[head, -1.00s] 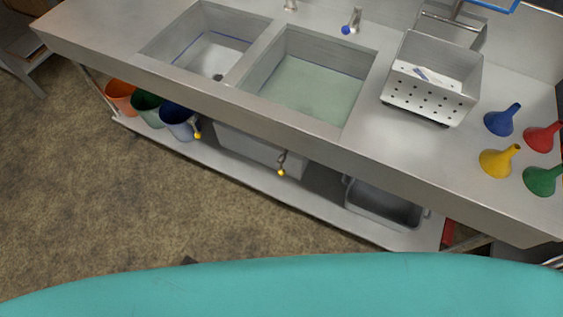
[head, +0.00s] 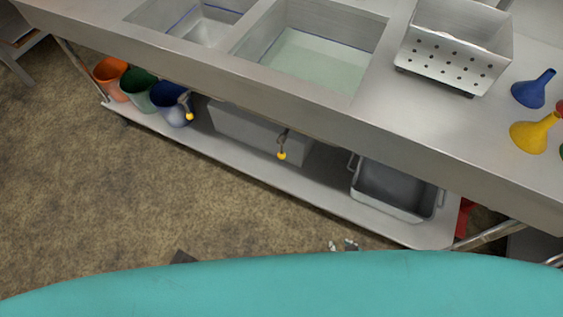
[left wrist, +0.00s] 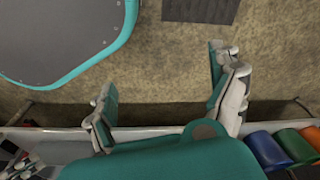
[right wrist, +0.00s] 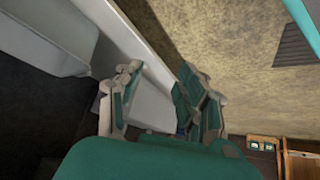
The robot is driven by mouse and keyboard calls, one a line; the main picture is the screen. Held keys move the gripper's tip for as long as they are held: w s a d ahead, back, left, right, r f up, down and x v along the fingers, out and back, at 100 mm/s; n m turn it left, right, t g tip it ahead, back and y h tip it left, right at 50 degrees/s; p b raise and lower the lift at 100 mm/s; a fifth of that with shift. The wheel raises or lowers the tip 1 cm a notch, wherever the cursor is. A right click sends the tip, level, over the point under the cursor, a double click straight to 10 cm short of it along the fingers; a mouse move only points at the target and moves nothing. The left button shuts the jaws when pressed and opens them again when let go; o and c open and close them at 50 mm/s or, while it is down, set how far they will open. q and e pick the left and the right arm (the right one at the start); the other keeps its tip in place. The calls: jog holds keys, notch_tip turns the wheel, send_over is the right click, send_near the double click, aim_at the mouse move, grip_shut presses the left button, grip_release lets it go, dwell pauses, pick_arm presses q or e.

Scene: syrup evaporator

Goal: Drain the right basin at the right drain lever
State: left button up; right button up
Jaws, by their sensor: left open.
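The right basin (head: 312,67) holds pale green liquid, in the head view. The right drain lever (head: 282,145), with a yellow knob, hangs below the counter in front of the basin's grey underside. My right gripper (head: 343,246) shows only as fingertips above my teal body, low in the picture, apart from the lever and down to its right. In the right wrist view its fingers (right wrist: 160,78) are apart with nothing between them. My left gripper (left wrist: 163,95) is open and empty in the left wrist view and is outside the head view.
The left basin (head: 190,22) has its own yellow-knobbed lever (head: 187,106). Orange, green and blue buckets (head: 170,103) and a grey pan (head: 394,190) stand on the lower shelf (head: 250,168). A perforated box (head: 455,55) and funnels (head: 533,90) sit on the counter. Floor in front is clear.

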jog(key=w+a+f+t+y+b, duration=0.1)
jog(key=w+t+b, duration=0.15)
jog(key=w, duration=0.35)
pick_arm(q)
jog(key=w+r+b, duration=0.2)
jog(key=w+b, duration=0.4)
jog(key=b, duration=0.1)
notch_tip(320, 180, up, 8)
jog(key=t+b, duration=0.2)
jog(key=b, duration=0.8)
pick_arm(e)
jog(key=n+t+y, duration=0.2)
jog(key=t+y, duration=0.3)
jog(key=t, duration=0.2)
send_near(282, 152)
jog(key=b+x, duration=0.3)
jog(key=x, duration=0.6)
jog(key=shift+w, duration=0.3)
jog(key=shift+w+a+r, duration=0.1)
jog(key=shift+w+a, duration=0.15)
jog(key=shift+w, duration=0.2)
pick_arm(q)
jog(key=w+d+r+t, duration=0.1)
jog(key=w+d+t, duration=0.1)
jog(key=w, duration=0.2)
jog(key=w+d+r+t+h, duration=0.1)
jog(key=w+t, duration=0.2)
jog(key=w, duration=0.2)
jog(key=shift+d+r, duration=0.35)
